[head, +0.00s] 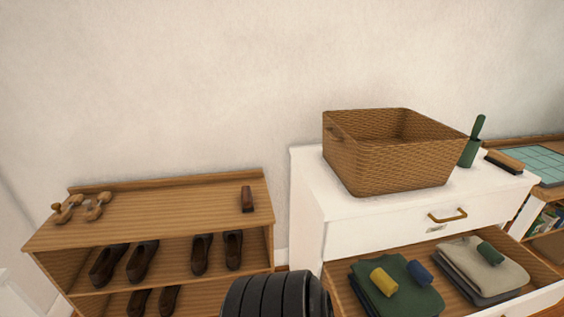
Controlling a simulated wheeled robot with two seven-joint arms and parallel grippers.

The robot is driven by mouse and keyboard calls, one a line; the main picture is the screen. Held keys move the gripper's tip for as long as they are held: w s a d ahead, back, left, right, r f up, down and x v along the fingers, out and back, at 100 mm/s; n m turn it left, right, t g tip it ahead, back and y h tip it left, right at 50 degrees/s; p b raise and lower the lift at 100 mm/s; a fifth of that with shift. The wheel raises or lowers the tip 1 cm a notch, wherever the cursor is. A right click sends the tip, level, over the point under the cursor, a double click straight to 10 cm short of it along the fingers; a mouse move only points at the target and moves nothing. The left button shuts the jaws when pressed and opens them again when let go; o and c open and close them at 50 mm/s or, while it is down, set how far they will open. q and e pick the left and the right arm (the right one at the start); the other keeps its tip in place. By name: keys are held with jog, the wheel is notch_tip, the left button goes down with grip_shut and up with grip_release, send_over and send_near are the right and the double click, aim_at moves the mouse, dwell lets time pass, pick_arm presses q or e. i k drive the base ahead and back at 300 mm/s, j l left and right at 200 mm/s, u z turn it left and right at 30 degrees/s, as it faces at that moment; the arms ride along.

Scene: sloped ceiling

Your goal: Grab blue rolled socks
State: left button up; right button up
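The blue rolled socks (419,273) lie on folded dark green clothing (405,297) in the open drawer of a white dresser. A yellow rolled pair (383,281) lies just left of them on the same clothing. A green rolled pair (490,253) lies to the right on folded beige clothing (474,267). Neither of my grippers shows in the head view. A black ribbed part at the bottom centre looks like part of my own body and stands left of the drawer.
The white dresser (308,200) carries a wicker basket (375,165), a green lint roller (471,150) and a brush (504,161). A wooden shoe rack (170,212) with several dark shoes stands left. The open drawer (345,292) juts forward from the dresser.

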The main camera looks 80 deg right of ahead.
aim_at(418, 273)
jog(key=z, duration=4.15)
